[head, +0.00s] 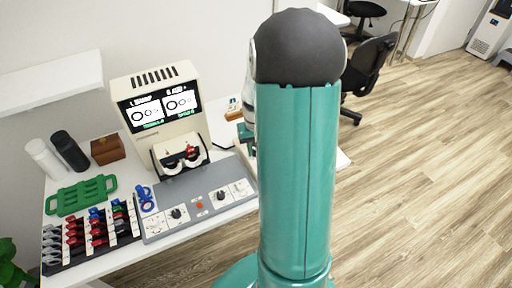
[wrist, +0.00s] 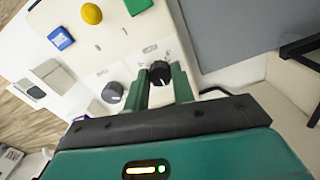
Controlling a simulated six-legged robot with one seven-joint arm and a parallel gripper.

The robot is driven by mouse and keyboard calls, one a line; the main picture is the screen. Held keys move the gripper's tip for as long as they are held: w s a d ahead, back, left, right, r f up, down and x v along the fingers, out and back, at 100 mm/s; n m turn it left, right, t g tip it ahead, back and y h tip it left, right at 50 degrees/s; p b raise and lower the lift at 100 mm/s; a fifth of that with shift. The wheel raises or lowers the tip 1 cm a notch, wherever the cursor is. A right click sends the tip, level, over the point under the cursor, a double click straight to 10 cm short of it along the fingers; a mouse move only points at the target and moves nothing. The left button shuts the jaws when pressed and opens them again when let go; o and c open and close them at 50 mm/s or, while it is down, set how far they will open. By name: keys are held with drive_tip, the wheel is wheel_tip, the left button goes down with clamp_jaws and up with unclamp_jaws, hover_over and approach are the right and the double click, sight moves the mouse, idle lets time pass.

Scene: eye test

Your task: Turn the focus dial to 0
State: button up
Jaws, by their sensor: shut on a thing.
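My gripper (wrist: 163,82) has its two green fingers on either side of a black dial (wrist: 160,70) on a white panel (wrist: 115,60) in the wrist view. The fingers are shut on this dial, which carries a light pointer mark. Small print beside it is too small to read, so its setting and name cannot be told. A second dark dial (wrist: 112,92) sits to its left, apart from the fingers. In the head view my gripper (head: 245,132) shows only in part beside my arm, which hides the dial it holds.
In the wrist view a yellow button (wrist: 92,13) and a blue square piece (wrist: 60,37) lie farther off. In the head view a cream machine with a screen (head: 158,108) stands behind a grey console (head: 200,207). A green rack (head: 80,195) and bottles stand left.

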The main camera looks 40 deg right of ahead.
idle(0.3)
drive_tip(key=o, duration=1)
wheel_tip(320, 180, up, 14)
drive_tip(key=shift+a, duration=0.1)
